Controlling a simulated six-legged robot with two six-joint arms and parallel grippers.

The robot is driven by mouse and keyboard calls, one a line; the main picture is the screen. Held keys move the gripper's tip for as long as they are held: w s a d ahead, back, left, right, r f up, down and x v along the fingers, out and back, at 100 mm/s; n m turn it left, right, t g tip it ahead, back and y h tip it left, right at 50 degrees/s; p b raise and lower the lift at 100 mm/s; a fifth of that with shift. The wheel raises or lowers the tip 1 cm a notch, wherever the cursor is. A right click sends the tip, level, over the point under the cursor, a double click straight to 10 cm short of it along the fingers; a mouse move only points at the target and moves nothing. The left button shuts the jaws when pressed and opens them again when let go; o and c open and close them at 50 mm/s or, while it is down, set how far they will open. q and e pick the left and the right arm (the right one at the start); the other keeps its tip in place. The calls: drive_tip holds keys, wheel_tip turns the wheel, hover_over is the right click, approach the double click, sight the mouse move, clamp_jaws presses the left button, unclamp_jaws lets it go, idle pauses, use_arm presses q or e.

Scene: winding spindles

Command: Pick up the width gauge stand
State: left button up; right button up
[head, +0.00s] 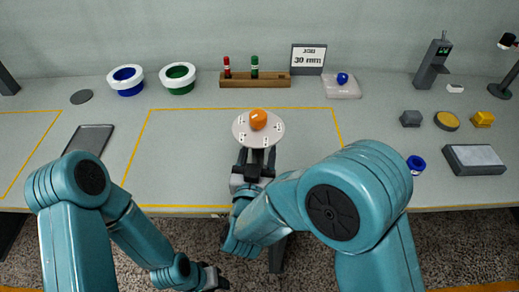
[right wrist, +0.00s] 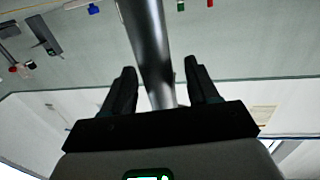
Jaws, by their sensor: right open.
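The upright dark grey stand with a small green display (head: 432,66), which I take for the width gauge stand, is at the back right of the bench. It also shows, turned over, at the upper left of the right wrist view (right wrist: 44,35). My right gripper (head: 257,156) is open, far left of it, at the near edge of a white disc (head: 242,131). In the right wrist view a grey metal rod (right wrist: 148,45) shows between its fingers; I cannot tell if they touch it. My left gripper (head: 214,277) is low, off the bench's front edge; its jaws are unclear.
An orange piece (head: 258,119) sits on the disc. A lamp (head: 504,88) stands right of the display stand, and a white piece (head: 455,88) lies beside it. Grey, round and yellow pieces (head: 446,121) lie in front. A clear plate with a blue piece (head: 342,92) is to its left.

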drive_tip(key=shift+r, duration=0.1)
drive_tip(key=shift+s, duration=0.1)
clamp_jaws()
drive_tip(key=shift+r, duration=0.1)
wheel_tip(320, 180, up, 20)
drive_tip(key=p, duration=0.2)
hover_over(258, 114)
wheel_tip(258, 114, down, 19)
drive_tip(key=b, duration=1.4)
drive_tip(key=shift+s+b, duration=0.1)
drive_tip(key=shift+b, duration=0.2)
drive_tip(key=shift+f+b, duration=0.5)
drive_tip(key=shift+f, duration=0.1)
idle(1.2)
